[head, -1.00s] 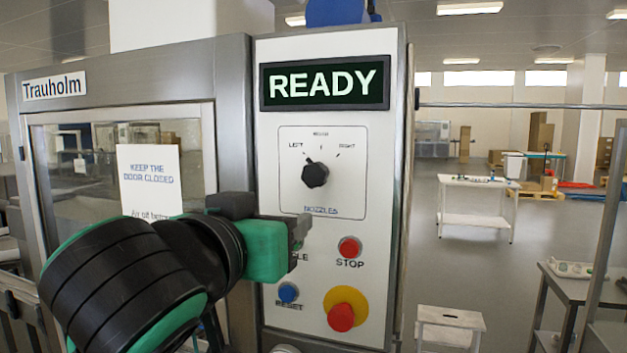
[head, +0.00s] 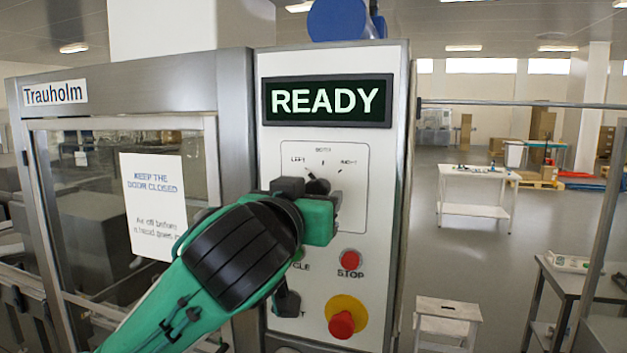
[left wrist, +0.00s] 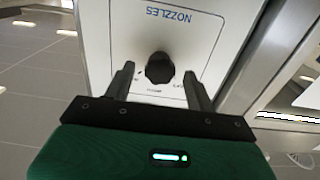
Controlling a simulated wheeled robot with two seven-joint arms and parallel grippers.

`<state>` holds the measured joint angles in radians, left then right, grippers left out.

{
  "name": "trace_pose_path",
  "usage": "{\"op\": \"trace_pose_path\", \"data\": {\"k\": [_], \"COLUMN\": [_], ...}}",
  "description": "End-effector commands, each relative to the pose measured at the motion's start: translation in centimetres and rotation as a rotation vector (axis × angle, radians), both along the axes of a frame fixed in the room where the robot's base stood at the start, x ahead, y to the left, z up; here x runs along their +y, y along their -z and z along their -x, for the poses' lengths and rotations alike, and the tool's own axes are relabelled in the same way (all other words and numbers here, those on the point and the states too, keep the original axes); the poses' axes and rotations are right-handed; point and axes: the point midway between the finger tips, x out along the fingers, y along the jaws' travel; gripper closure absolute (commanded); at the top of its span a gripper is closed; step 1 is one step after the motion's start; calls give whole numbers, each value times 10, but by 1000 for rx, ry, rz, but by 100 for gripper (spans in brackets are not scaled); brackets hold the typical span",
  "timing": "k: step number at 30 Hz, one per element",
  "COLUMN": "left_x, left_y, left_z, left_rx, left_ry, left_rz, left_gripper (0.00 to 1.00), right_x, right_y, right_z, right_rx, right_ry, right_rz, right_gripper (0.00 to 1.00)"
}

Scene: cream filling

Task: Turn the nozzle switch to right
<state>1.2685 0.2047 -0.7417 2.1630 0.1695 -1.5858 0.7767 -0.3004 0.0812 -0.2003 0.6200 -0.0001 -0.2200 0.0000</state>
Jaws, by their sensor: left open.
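The nozzle switch is a black knob (head: 317,186) on the white control panel (head: 385,215), under the marks LEFT, BOTH and RIGHT. In the head view my gripper hides its lower part; its pointer appears to lean up-left, toward LEFT. My left gripper (head: 335,198) is at the panel, in front of the knob's lower side. In the left wrist view the knob (left wrist: 159,68) shows between the two open fingers of my left gripper (left wrist: 158,72), with a gap on each side. Whether the fingers touch it cannot be told. My right gripper is out of view.
The display (head: 328,101) reads READY. Below the knob are a red STOP button (head: 350,260) and a red mushroom button (head: 341,324) on a yellow base. A glazed door with a paper notice (head: 152,200) is left of the panel.

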Motion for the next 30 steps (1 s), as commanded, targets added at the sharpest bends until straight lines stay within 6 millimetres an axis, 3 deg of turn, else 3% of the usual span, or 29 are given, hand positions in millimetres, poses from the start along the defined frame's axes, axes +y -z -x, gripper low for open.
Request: {"op": "trace_pose_path", "data": {"k": [6,14,15,22,30], "left_x": [-5,-6,-6,-6,-6], "left_y": [0,1,1,0,0], "left_z": [-17,-18,-18,-18,-18], "left_rx": [0,-1,-1,-1,-8], "left_ry": [-1,0,0,0,0], "left_rz": [1,1,1,1,-22], "left_gripper": [44,44,46,89,89], "right_x": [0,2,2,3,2], "right_y": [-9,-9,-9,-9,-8], "right_z": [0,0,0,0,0], "right_rx": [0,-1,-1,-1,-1], "right_ry": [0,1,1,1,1], "right_rz": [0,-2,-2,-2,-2], "right_gripper": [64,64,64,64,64]}}
